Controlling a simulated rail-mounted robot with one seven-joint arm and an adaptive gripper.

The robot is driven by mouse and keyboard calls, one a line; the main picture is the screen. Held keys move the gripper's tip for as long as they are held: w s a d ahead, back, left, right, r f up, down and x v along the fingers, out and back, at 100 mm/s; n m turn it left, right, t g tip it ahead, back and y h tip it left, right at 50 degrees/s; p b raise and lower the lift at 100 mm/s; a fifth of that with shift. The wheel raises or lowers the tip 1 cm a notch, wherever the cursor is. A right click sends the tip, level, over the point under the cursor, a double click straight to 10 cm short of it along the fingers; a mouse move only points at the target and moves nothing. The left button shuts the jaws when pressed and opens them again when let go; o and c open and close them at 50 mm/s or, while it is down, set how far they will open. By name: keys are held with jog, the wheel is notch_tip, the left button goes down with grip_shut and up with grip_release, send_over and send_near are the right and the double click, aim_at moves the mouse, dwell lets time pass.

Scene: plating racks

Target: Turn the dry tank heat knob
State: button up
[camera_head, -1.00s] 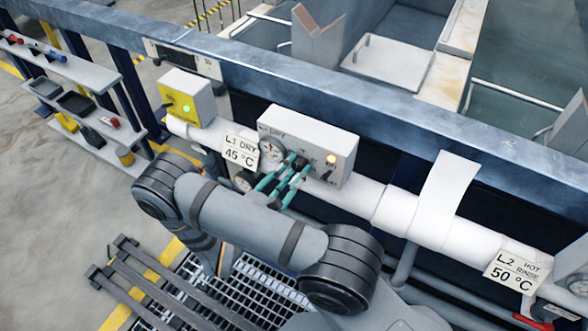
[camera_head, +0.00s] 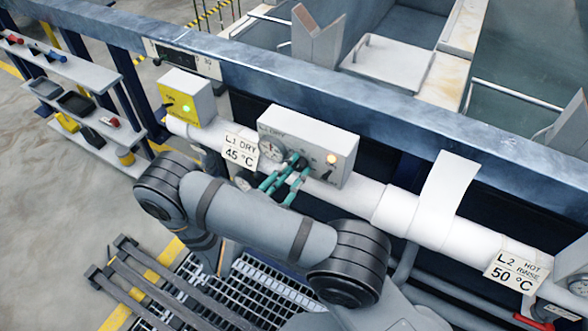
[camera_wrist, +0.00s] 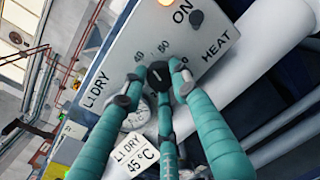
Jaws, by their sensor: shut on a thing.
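The L1 DRY control box (camera_head: 335,152) is a white panel mounted above the white pipe. Its black heat knob (camera_wrist: 159,74) sits between marks 40 and 50, with HEAT printed to the right in the wrist view. My gripper (camera_head: 298,163) has teal fingers with dark tips. In the wrist view my gripper (camera_wrist: 155,88) is shut on the knob, with fingertips at its left and right. The knob's pointer direction is hard to read. In the head view the fingers mostly hide the knob.
A small black switch (camera_wrist: 196,18) sits beside the ON label. The L1 DRY 45 °C sign (camera_head: 240,151) hangs on the left. A yellow-fronted box (camera_head: 185,100) stands further left.

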jog(key=shift+f+m, duration=0.1)
jog(key=shift+m, duration=1)
jog(key=o, duration=1.1)
jog(key=shift+o, duration=0.2)
jog(key=v, duration=1.2)
jog(key=shift+r, duration=0.25)
jog(key=shift+d, duration=0.15)
